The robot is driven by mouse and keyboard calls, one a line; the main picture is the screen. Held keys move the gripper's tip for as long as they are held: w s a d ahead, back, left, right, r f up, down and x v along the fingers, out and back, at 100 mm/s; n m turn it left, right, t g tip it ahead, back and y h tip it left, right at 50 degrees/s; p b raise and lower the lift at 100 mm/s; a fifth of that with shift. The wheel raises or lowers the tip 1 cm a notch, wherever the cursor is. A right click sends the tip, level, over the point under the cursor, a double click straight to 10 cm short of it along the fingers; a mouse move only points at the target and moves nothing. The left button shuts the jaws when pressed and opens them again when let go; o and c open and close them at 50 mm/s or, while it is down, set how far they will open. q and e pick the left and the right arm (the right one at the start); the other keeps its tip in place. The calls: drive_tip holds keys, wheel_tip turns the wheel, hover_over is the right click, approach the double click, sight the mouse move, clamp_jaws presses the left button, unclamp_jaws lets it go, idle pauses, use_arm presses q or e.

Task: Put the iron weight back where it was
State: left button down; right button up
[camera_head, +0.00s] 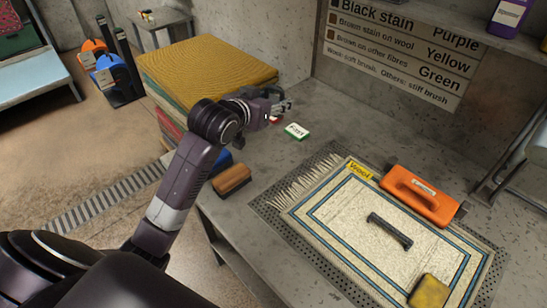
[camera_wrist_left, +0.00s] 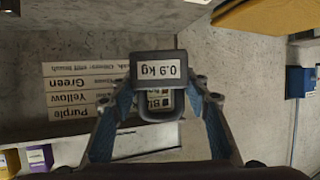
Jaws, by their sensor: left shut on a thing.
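In the left wrist view the iron weight (camera_wrist_left: 158,90) is a dark grey block with a ring-like handle and a white label reading 0.9 kg. It sits between the fingertips of my left gripper (camera_wrist_left: 160,103), which is shut on it. In the head view my left gripper (camera_head: 279,105) is over the back of the bench, just right of the stack of yellow cloths. The weight is hard to make out there among the dark fingers. My right gripper is not in view.
A fringed rug (camera_head: 330,215) lies on the grey bench (camera_head: 262,215), with a dark bar (camera_head: 390,231), an orange handled tool (camera_head: 421,195) and a yellow sponge (camera_head: 430,291). A small green-white card (camera_head: 297,131), a brown brush (camera_head: 232,179) and the yellow cloth stack (camera_head: 205,68) are nearby.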

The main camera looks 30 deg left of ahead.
sight(273, 158)
use_arm(q)
drive_tip(key=shift+w+a+r+y, duration=0.3)
drive_tip(key=shift+w+a+r, duration=0.1)
drive_tip(key=shift+r, duration=0.2)
wheel_tip(273, 158, down, 20)
drive_tip(key=shift+d+r+p, duration=0.1)
drive_tip(key=shift+r+p, duration=0.05)
drive_tip(key=shift+p, duration=0.25)
drive_tip(key=c, duration=1.1)
unclamp_jaws()
drive_tip(key=shift+s, duration=0.15)
drive_tip(key=b+v, duration=0.1)
drive_tip(key=v, duration=1)
drive_tip(key=shift+s+r, duration=0.1)
drive_tip(key=shift+s, duration=0.3)
